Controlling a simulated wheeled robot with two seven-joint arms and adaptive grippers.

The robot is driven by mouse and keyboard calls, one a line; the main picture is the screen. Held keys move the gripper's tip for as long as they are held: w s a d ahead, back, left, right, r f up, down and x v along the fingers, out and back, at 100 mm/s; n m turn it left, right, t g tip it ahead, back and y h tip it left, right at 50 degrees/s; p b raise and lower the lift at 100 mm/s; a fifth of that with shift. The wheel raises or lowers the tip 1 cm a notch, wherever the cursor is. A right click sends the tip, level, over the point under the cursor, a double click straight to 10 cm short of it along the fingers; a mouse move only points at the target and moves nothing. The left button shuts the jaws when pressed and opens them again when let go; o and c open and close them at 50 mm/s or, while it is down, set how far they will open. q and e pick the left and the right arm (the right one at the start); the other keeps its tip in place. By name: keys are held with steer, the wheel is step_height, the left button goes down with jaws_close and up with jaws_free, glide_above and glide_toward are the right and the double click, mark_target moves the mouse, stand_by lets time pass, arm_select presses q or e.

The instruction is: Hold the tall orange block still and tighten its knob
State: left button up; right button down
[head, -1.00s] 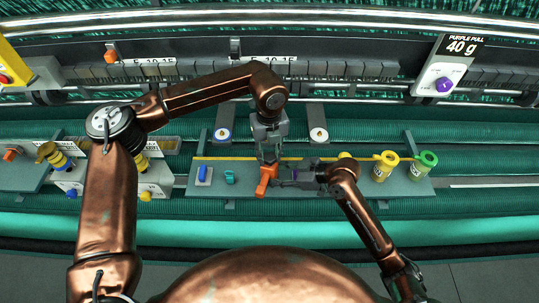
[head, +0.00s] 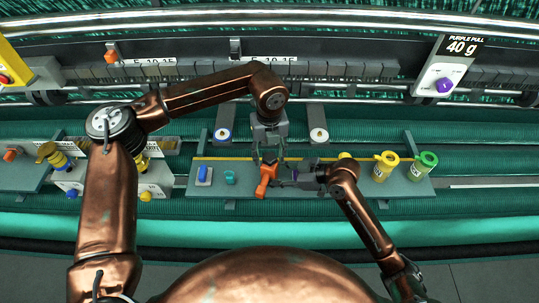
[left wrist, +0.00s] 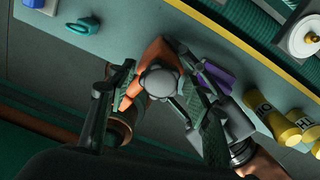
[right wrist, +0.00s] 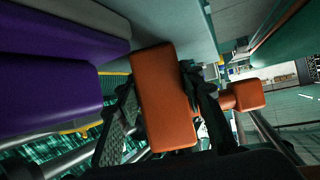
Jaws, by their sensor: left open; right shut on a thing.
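The tall orange block (head: 265,187) stands near the front edge of the grey-green board, below my left gripper (head: 269,160). In the left wrist view its orange part (left wrist: 150,52) and a round grey piece (left wrist: 160,82) sit between my open left fingers. I cannot tell whether that grey piece is the knob. My right gripper (right wrist: 168,118) is shut on an orange part (right wrist: 165,100) of the block, reaching in from the right. A second orange piece (right wrist: 247,94) sticks out beyond its fingers. The fingers partly hide the block.
On the board (head: 330,186), a blue piece (head: 204,174) and a teal ring (head: 230,177) lie left of the block. A purple piece (left wrist: 215,78) is close by my right gripper. Yellow (head: 384,166) and green (head: 423,166) cylinders stand at the right.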

arm_select(q)
steer(key=shift+r, duration=2.5)
steer(key=shift+o, duration=0.5)
steer(key=o, duration=0.5)
steer(key=shift+f, duration=0.1)
